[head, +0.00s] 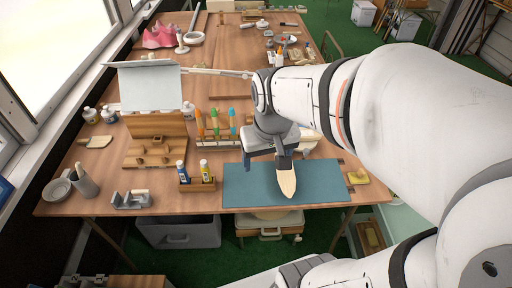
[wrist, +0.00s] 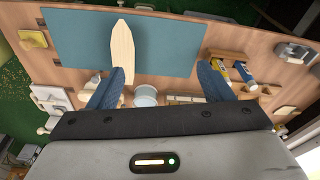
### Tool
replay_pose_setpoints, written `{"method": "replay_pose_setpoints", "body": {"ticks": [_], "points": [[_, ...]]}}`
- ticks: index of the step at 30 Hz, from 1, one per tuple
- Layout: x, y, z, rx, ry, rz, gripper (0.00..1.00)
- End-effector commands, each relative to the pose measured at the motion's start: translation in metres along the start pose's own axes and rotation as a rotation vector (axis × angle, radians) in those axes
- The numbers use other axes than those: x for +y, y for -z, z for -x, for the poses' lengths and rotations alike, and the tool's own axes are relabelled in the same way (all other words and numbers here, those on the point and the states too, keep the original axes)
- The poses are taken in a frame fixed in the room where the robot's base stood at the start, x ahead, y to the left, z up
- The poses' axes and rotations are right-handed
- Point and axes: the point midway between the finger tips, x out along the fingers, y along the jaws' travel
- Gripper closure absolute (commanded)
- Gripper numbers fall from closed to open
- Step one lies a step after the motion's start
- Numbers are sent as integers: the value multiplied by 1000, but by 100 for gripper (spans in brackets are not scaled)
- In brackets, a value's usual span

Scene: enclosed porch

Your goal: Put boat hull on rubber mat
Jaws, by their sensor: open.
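The boat hull (head: 286,179) is a pale wooden piece with a pointed end. It lies over the teal rubber mat (head: 330,183), and its other end is hidden under my gripper (head: 276,157) in the head view. In the wrist view the hull (wrist: 121,45) overlaps the mat (wrist: 75,42), with its far end passing the mat's edge near one finger. My gripper (wrist: 162,82) is open above the table, its two blue fingers wide apart with nothing held between them. I cannot tell whether that finger touches the hull.
A small wooden holder (head: 197,186) with glue bottles stands left of the mat. A rack (head: 217,139) of colourful tools stands behind it. A yellow-topped block (head: 357,176) sits at the mat's right. A grey metal fixture (head: 131,200) is at the front left.

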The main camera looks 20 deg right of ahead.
Motion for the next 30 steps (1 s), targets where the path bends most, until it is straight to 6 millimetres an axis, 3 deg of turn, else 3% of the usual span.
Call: {"method": "replay_pose_setpoints", "body": {"ticks": [3, 8, 30], "points": [[-13, -22, 12, 34, 8, 41, 27], [-17, -34, 16, 51, 12, 63, 27], [-17, -35, 19, 53, 12, 64, 27]]}}
